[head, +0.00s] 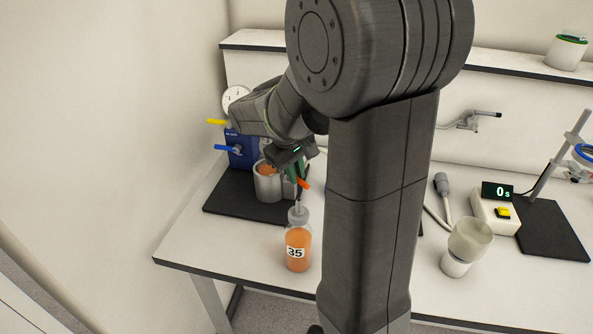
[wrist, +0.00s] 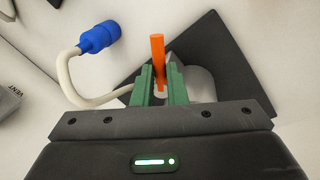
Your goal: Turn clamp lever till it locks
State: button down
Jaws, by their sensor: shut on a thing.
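The clamp lever, an orange bar (wrist: 158,55), stands between the green fingers of my gripper (wrist: 160,82) in the wrist view. My gripper is shut on it, and its free end sticks out past the fingertips. In the head view my gripper (head: 297,172) is beside the metal cylinder (head: 268,190), and the orange lever end (head: 304,184) shows just below the fingers. The clamp body and the lever's pivot are hidden by my gripper, so I cannot tell the lock's state.
An orange bottle labelled 35 (head: 297,251) stands close in front of my gripper. A blue unit (head: 242,158) with a gauge is behind the cylinder. A blue connector (wrist: 98,37) on a pale hose lies left in the wrist view. A timer (head: 497,208) stands right.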

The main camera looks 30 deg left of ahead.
dwell(0.4)
jog(key=c, duration=1.5)
grip_release()
jog(key=shift+o, duration=0.2)
notch_tip(320, 180, up, 14)
jog(key=s+a, duration=0.1)
jog(key=s, duration=0.1)
jog(key=shift+s+f, duration=0.2)
jog(key=shift+s, duration=0.05)
jog(key=shift+f, duration=0.1)
jog(key=f, duration=0.4)
jog(key=w+f, duration=0.1)
jog(key=f, duration=0.4)
jog(key=w+d+f, duration=0.1)
jog(key=f, duration=0.3)
jog(key=shift+w+f, duration=0.2)
jog(key=shift+w, duration=0.05)
